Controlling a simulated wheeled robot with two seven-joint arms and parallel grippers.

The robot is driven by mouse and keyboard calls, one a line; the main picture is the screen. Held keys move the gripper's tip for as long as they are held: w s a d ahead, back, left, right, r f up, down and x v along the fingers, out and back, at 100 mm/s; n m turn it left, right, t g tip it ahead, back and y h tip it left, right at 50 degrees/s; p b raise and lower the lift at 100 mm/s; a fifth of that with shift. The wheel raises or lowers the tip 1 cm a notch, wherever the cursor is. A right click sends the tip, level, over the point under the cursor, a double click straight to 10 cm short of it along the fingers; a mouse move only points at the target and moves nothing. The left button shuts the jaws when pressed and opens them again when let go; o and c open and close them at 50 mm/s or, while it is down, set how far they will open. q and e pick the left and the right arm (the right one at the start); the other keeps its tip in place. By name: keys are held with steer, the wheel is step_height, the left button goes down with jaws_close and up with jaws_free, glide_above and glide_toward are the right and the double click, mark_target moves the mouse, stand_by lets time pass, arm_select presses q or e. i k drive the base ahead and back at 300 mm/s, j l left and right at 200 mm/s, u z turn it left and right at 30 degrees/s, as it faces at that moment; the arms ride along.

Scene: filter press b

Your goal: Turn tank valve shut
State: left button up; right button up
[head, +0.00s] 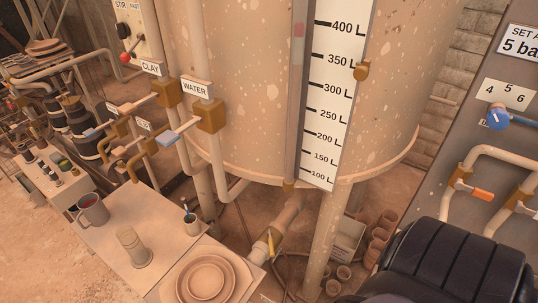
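The large speckled beige tank (248,110) stands on legs across the middle of the head view. Below it, a pipe slopes down and left from its underside to a brass valve with a yellow lever (271,242). The lever looks roughly upright in the picture, across the pipe's slope; I cannot tell its exact setting. No label shows on this valve. Two labelled valves sit on upright pipes at the tank's left: the CLAY valve (168,93) and the WATER valve (211,116), the latter with a pale blue lever (182,132). Neither of my grippers is in view.
A white table (113,243) at lower left holds a grey mug (92,209), a beige cylinder (134,246), a small cup (192,224) and stacked plates (207,279). A grey panel (460,110) stands at right. A dark ridged shape, unclear to me, covers the lower right.

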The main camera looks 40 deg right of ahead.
mark_target(270, 233)
steer(key=k+l+u, duration=0.1)
steer(key=k+l, duration=0.15)
steer(key=k, duration=0.25)
steer(key=k+l+u, duration=0.15)
steer(key=k, duration=0.35)
